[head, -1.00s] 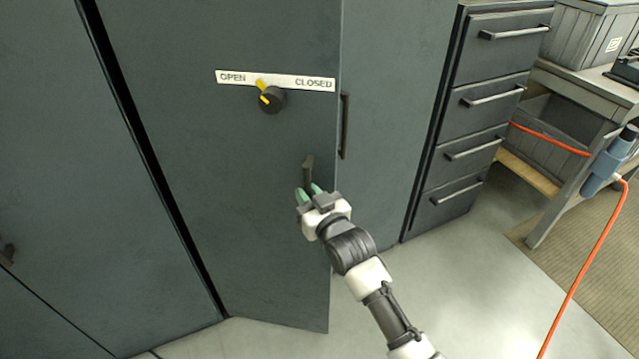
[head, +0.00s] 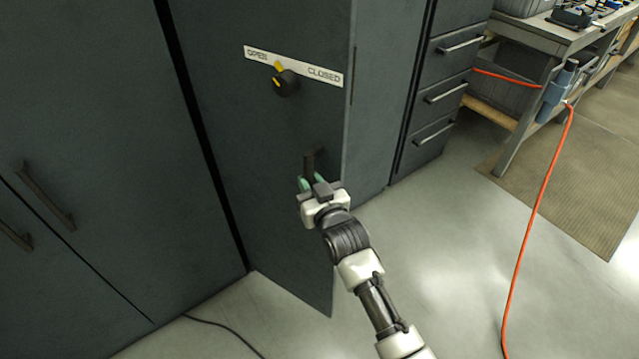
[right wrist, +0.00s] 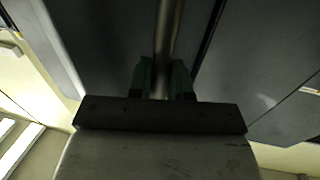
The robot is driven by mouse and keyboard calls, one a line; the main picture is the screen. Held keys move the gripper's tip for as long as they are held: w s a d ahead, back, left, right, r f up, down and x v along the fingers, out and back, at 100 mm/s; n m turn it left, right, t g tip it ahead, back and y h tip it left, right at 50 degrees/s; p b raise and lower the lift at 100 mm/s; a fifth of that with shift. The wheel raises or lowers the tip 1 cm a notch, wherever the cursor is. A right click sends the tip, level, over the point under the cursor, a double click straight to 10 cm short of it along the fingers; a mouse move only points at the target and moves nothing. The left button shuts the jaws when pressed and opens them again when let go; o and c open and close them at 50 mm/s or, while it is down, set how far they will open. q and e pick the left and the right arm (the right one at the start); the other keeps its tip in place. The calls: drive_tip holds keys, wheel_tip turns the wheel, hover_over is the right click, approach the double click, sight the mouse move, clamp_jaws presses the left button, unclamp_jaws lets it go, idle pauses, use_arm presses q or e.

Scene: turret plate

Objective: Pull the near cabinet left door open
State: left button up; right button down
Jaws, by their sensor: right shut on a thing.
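The near cabinet left door (head: 270,170) is a dark grey panel standing partly open, its right edge swung out from the cabinet. It bears an OPEN/CLOSED label (head: 293,66) and a black knob with a yellow pointer (head: 286,82). My right gripper (head: 312,184), with green fingertips, is shut on the door's dark vertical handle (head: 309,162). In the right wrist view the handle bar (right wrist: 167,45) runs between the two green fingers (right wrist: 163,80). The lower part of the handle is hidden by the gripper. My left gripper is not in view.
Another dark cabinet (head: 90,120) with bar handles stands at the left. A drawer unit (head: 440,95) and a workbench (head: 535,40) stand at the right. An orange cable (head: 535,220) hangs down to the floor. The floor (head: 430,260) right of the door is clear.

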drive_tip(key=shift+s+a+r, duration=0.1)
drive_tip(key=shift+a+r, duration=0.2)
drive_tip(key=shift+r, duration=0.05)
drive_tip(key=c, duration=1.5)
unclamp_jaws()
drive_tip(key=o, duration=0.4)
drive_tip(key=shift+w+a+f, duration=0.2)
drive_tip(key=shift+a+f, duration=0.05)
drive_tip(key=b+v, duration=0.1)
drive_tip(key=v, duration=1)
